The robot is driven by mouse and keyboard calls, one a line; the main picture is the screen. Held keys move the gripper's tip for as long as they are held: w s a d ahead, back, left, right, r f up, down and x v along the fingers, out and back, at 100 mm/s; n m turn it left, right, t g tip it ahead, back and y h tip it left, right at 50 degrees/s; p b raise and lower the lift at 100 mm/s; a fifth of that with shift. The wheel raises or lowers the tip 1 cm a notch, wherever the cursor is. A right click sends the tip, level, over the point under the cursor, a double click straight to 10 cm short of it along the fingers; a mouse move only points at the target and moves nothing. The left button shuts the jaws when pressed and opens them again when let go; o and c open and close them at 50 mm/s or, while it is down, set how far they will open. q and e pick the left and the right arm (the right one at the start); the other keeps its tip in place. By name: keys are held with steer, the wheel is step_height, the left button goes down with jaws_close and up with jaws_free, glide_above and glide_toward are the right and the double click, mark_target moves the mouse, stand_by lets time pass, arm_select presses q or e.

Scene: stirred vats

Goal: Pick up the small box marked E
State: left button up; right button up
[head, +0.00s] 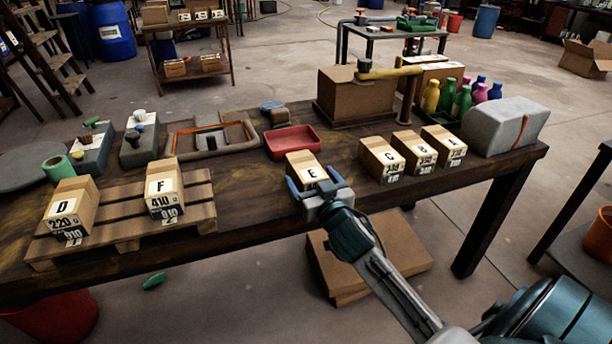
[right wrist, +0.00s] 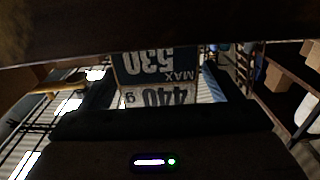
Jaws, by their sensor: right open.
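The small box marked E (head: 305,168) is a cardboard box with a white label on top, standing upright near the front edge of the wooden table. My right gripper (head: 314,181) is open at its near side, one finger toward each side of the box. In the right wrist view, the front of box E (right wrist: 157,68) fills the gap between the fingers, with upside-down print reading 530 MAX and 440. I cannot tell whether the fingers touch it. My left gripper is not in view.
Boxes G (head: 381,160), B (head: 414,151) and A (head: 444,146) stand to the right. Boxes D (head: 71,208) and F (head: 164,188) stand on a pallet (head: 113,217) at the left. A red tray (head: 292,141) lies just behind box E. A large carton (head: 400,245) is under the table.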

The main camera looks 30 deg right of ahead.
steer(key=x, duration=0.2)
steer(key=shift+w+d+f, duration=0.1)
steer(key=shift+w, duration=0.2)
steer(key=c, duration=1.3)
steer(key=shift+c, duration=0.5)
